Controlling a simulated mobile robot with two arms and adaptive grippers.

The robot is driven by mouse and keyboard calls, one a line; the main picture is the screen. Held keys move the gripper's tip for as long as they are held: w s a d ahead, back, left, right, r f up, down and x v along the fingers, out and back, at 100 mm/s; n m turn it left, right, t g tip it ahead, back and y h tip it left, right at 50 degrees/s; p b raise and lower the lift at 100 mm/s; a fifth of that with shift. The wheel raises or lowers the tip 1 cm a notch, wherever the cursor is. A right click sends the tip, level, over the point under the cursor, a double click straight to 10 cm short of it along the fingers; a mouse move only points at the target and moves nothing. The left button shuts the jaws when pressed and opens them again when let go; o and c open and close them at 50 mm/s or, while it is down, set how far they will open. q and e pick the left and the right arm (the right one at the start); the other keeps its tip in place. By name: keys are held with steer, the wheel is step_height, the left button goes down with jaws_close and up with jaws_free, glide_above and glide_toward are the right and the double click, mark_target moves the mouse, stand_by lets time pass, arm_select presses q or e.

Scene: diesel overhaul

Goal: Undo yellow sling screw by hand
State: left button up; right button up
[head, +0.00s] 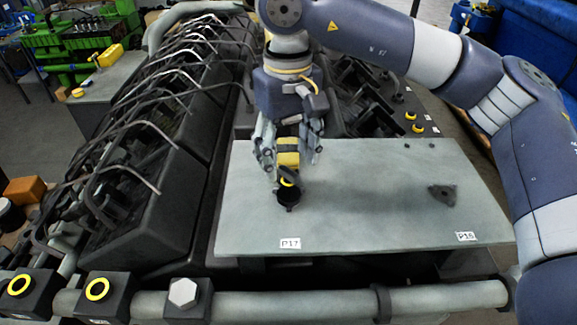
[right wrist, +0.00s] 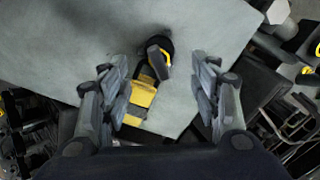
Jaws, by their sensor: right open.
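A black fitting with a yellow mark (head: 287,188) stands on the grey plate (head: 350,195) near the P17 label; I take it for the sling screw. It also shows in the right wrist view (right wrist: 158,52). A yellow sling piece with a dark band (head: 288,157) is just above it in the head view, and shows as a yellow block in the right wrist view (right wrist: 141,97). My right gripper (head: 288,160) points down over the plate, its open fingers on either side of the yellow piece, with gaps visible in the right wrist view. My left gripper is out of view.
A dark three-lobed part (head: 443,196) sits by the P16 label (head: 466,236). Bent dark pipes (head: 140,125) run over the engine at left. A pale rail (head: 330,305) crosses the front. The plate's middle is clear.

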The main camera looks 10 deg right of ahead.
mark_target(289, 171)
steer(key=m+p, duration=0.1)
steer(key=m, duration=0.4)
steer(key=shift+d+r+m, duration=0.1)
steer(key=shift+m, duration=0.3)
steer(key=m+p, duration=0.1)
steer(key=m, duration=0.4)
steer(key=shift+m, duration=0.4)
steer(key=m+p, duration=0.1)
steer(key=m, duration=0.4)
steer(key=shift+m, duration=0.4)
steer(key=m+p, duration=0.1)
steer(key=m, duration=0.4)
steer(key=shift+m, duration=0.4)
steer(key=m+b, duration=0.4)
steer(key=m, duration=0.1)
steer(key=m+b, duration=0.2)
steer(key=m, duration=0.1)
steer(key=shift+f, duration=0.4)
steer(key=shift+m+b, duration=0.5)
step_height(289, 171, down, 4)
steer(key=b, duration=0.4)
steer(key=shift+f, duration=0.25)
